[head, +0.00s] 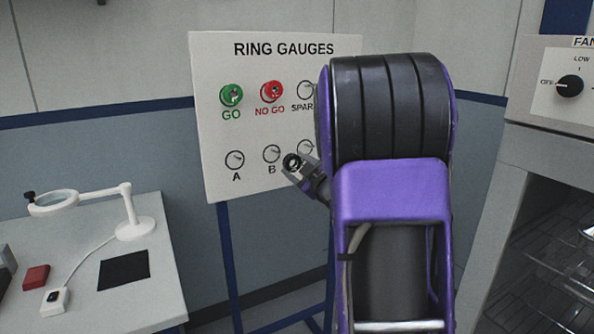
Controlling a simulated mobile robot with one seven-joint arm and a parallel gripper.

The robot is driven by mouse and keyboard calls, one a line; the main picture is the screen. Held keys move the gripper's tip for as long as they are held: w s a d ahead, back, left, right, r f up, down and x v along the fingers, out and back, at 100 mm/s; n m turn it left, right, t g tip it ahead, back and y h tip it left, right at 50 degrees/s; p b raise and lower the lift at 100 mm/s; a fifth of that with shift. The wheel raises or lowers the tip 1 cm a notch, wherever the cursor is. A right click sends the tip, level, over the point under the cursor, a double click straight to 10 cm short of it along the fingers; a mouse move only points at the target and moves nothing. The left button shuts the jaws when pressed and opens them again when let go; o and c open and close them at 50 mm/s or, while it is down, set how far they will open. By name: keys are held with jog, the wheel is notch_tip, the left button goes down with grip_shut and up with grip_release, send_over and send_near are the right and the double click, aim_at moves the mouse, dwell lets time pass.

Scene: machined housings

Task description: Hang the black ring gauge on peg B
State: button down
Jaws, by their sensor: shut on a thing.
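The black ring gauge (291,161) is held in my gripper (299,168), which is shut on it. The ring's open face is turned towards the camera. It appears just right of and slightly below peg B (271,154) in the picture. Its distance from the board cannot be told. Peg B is bare inside its drawn circle, with the letter B below it. The board (215,190) headed RING GAUGES stands upright behind my gripper. My arm covers the board's right part.
A green ring (231,95) hangs at GO and a red ring (271,91) at NO GO. Peg A (235,160) is bare. The SPARE peg (305,90) and one below it are partly hidden. A bench (150,290) with a magnifier lamp (130,215) is left; a cabinet (500,180) is right.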

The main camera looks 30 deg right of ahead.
aim_at(279, 152)
jog(key=shift+s+r, duration=0.1)
jog(key=shift+r, duration=0.25)
jog(key=shift+f+b, duration=0.15)
jog(key=shift+b, duration=0.2)
jog(key=shift+w+a+b, duration=0.1)
jog(key=shift+w+b, duration=0.25)
jog(key=shift+w, duration=3.1)
jog(key=shift+w+f, duration=0.15)
jog(key=shift+w, duration=0.75)
jog(key=shift+w+f, duration=0.15)
jog(key=shift+w, duration=0.75)
jog(key=shift+c, duration=0.3)
grip_release()
